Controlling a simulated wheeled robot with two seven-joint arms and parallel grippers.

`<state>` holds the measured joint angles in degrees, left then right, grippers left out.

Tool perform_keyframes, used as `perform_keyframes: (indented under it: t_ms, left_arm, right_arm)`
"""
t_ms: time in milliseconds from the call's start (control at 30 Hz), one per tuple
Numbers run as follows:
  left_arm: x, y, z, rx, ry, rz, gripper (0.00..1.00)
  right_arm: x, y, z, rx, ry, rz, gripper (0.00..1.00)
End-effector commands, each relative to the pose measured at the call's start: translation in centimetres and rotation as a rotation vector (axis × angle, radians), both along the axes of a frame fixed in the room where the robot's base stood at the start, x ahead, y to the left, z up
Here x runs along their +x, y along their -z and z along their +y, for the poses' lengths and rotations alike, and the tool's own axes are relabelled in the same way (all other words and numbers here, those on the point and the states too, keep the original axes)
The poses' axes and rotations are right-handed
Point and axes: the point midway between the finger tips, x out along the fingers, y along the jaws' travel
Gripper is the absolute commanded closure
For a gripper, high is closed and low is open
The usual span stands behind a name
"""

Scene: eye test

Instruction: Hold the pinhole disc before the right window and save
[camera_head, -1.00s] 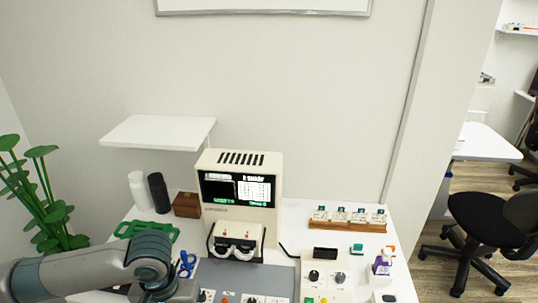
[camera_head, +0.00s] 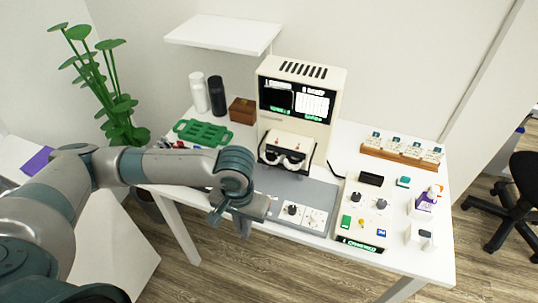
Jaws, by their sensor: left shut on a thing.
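The cream eye tester (camera_head: 330,132) stands at the back of the white table, its dark screen (camera_head: 297,100) lit with white and green marks. Below the screen is a viewer with two pale windows; the right window (camera_head: 294,162) is uncovered. My left arm comes in from the left, and its gripper (camera_head: 228,216) is over the table's front edge, in front of and left of the viewer and apart from it. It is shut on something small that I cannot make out. I cannot pick out the pinhole disc. My right gripper is not in view.
A control panel (camera_head: 347,222) with knobs and coloured buttons lies right of the grey mat (camera_head: 262,182). A wooden rack (camera_head: 399,158), purple-labelled bottle (camera_head: 427,199), green tray (camera_head: 203,132), brown box (camera_head: 243,110) and white and black cylinders stand around. A shelf (camera_head: 224,34) overhangs the back left.

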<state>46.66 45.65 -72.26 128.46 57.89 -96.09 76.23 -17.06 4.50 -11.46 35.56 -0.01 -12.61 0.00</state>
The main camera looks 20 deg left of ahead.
Motion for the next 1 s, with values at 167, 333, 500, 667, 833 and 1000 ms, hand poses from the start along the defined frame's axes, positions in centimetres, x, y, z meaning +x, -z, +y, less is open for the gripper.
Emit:
perform_keyframes:
  t_ms: [167, 333, 500, 667, 833, 1000]
  left_arm:
    - [0.5, -0.5, -0.2, 0.0, 0.038, -0.001, 1.0]
    - [1.6, -1.6, -0.6, 0.001, 0.149, -0.001, 1.0]
    - [3.6, -3.3, -1.3, 0.003, 0.333, -0.002, 1.0]
    - [5.7, -5.2, -2.1, 0.005, 0.545, -0.001, 1.0]
    - [7.9, -7.3, -3.0, 0.005, 0.773, 0.0, 1.0]
    - [10.1, -9.5, -3.8, 0.005, 1.0, 0.0, 1.0]
  right_arm:
    - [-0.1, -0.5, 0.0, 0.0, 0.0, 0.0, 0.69]
    - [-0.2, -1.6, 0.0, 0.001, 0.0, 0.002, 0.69]
    - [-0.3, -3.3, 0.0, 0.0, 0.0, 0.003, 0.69]
    - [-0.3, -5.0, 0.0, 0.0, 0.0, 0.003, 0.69]
    - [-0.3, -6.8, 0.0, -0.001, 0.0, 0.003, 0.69]
    - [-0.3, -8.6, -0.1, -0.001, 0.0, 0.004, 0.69]
